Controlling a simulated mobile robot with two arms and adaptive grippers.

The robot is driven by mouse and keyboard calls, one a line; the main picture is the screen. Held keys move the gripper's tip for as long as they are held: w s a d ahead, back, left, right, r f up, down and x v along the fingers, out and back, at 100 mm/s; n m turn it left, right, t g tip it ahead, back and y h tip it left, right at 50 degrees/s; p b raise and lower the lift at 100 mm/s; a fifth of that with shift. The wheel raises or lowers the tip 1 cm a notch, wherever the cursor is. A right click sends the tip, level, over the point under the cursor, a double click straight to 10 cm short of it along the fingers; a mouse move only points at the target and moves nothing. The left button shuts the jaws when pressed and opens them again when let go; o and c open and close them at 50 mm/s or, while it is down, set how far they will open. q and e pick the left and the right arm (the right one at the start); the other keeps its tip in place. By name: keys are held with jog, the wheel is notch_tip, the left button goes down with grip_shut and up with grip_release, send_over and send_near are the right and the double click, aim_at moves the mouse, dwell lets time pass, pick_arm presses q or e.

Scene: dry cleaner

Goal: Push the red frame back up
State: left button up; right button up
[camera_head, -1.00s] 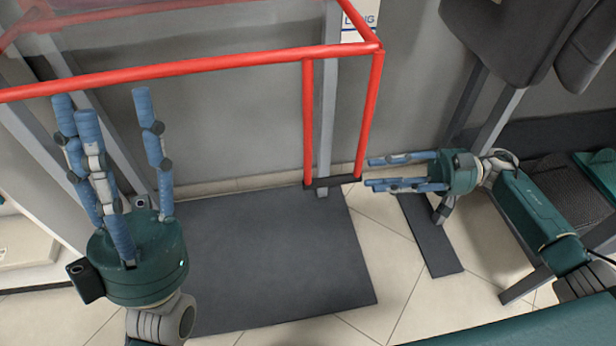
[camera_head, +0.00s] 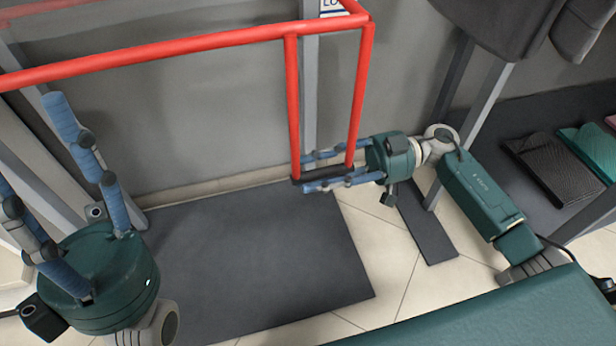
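The red frame (camera_head: 190,46) crosses the upper left of the head view as a long tube. Two red posts hang from its right end and are joined at the bottom by a short black bar (camera_head: 325,173). My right gripper (camera_head: 307,172) comes in from the right with its fingers apart, on either side of the black bar and the foot of the right post. Whether they touch it is unclear. My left gripper (camera_head: 30,140) is at the lower left, open and empty, fingers pointing up, below the long red tube and apart from it.
A dark mat (camera_head: 250,260) lies on the tiled floor below the frame. A grey upright (camera_head: 310,90) stands behind the red posts. A green padded surface (camera_head: 500,310) fills the lower right. Dark pads hang at the upper right.

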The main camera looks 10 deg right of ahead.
jog(key=shift+a, duration=0.6)
grip_shut()
jog(key=shift+s+r, duration=0.1)
